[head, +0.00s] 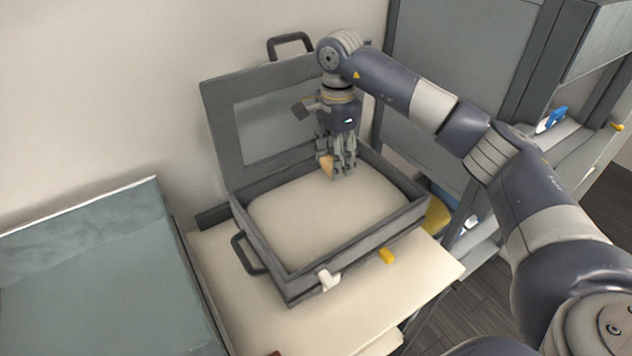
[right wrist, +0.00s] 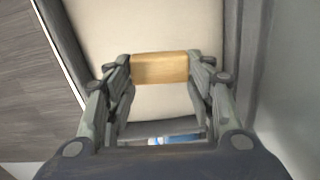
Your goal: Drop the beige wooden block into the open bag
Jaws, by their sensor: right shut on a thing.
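The open bag (head: 368,250) is a dark grey case with a cream inside. It stands on a pale table with its framed lid raised at the back. My right gripper (head: 338,172) points down over the back part of the bag's inside. It is shut on the beige wooden block (head: 327,165). In the right wrist view the block (right wrist: 160,67) spans between both fingertips, with the bag's cream inside (right wrist: 150,25) behind it. I cannot tell the exact height of the block above the bag's floor. My left gripper is not in view.
A grey-blue open bin (head: 90,270) stands at the left. The pale table (head: 420,285) has bare room in front of the bag. A yellow piece (head: 387,256) and a white piece (head: 328,280) are at the bag's front. Grey shelving (head: 580,140) stands at the right.

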